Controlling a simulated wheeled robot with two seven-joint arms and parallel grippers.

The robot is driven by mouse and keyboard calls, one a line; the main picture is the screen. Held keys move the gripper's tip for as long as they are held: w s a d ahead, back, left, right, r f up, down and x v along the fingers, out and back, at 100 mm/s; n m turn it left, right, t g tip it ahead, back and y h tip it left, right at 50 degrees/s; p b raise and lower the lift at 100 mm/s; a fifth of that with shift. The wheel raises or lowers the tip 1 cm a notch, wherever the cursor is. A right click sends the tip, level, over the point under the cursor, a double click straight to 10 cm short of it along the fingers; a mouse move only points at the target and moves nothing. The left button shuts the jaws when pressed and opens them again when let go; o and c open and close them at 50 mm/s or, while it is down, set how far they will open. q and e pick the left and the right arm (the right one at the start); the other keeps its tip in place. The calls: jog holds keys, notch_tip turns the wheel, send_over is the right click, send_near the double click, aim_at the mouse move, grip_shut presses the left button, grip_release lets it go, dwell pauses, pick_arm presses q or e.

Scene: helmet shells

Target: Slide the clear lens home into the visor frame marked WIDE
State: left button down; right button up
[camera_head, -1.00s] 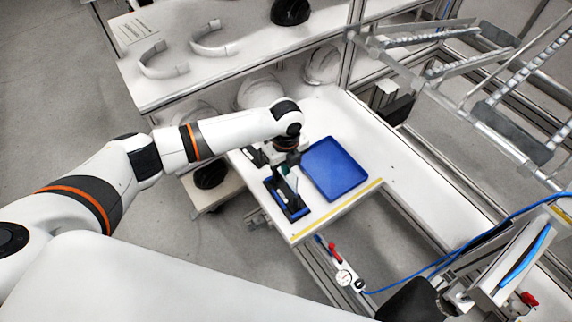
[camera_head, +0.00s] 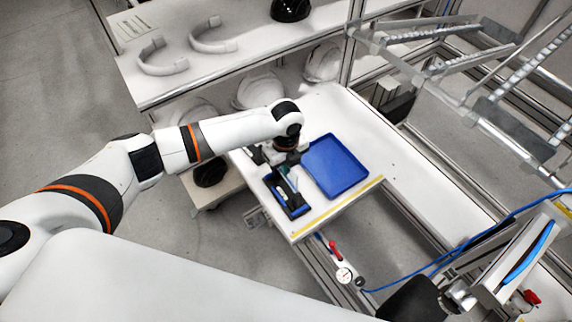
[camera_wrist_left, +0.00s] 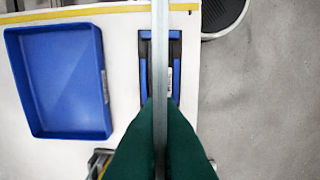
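In the left wrist view, the green fingers of my left gripper (camera_wrist_left: 160,140) are closed on the clear lens (camera_wrist_left: 160,60), seen edge-on as a thin grey-green upright strip. Beneath it lies a blue and black holder (camera_wrist_left: 145,42), which I take for the visor frame. A small pale label (camera_wrist_left: 169,82) is on it, but its lettering is unreadable. The lens lines up over the holder's middle; I cannot tell whether they touch. In the head view, my left gripper (camera_head: 290,165) is above the far end of the holder (camera_head: 298,212).
A blue tray (camera_head: 335,165) lies right of the holder on the white table and also shows in the left wrist view (camera_wrist_left: 65,82). A yellow strip (camera_head: 335,208) marks the table's near edge. White helmet shells (camera_head: 258,90) sit on a shelf behind. The table's right part is clear.

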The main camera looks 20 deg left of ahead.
aim_at(286, 179)
pick_arm(q)
jog(key=shift+f+b, duration=2.05)
jog(key=shift+f, duration=1.25)
jog(key=c, duration=1.6)
grip_release()
jog(key=shift+o, duration=0.2)
jog(key=shift+r, duration=0.1)
notch_tip(286, 179, up, 12)
jog(key=shift+f+b, duration=0.1)
jog(key=shift+b, duration=0.95)
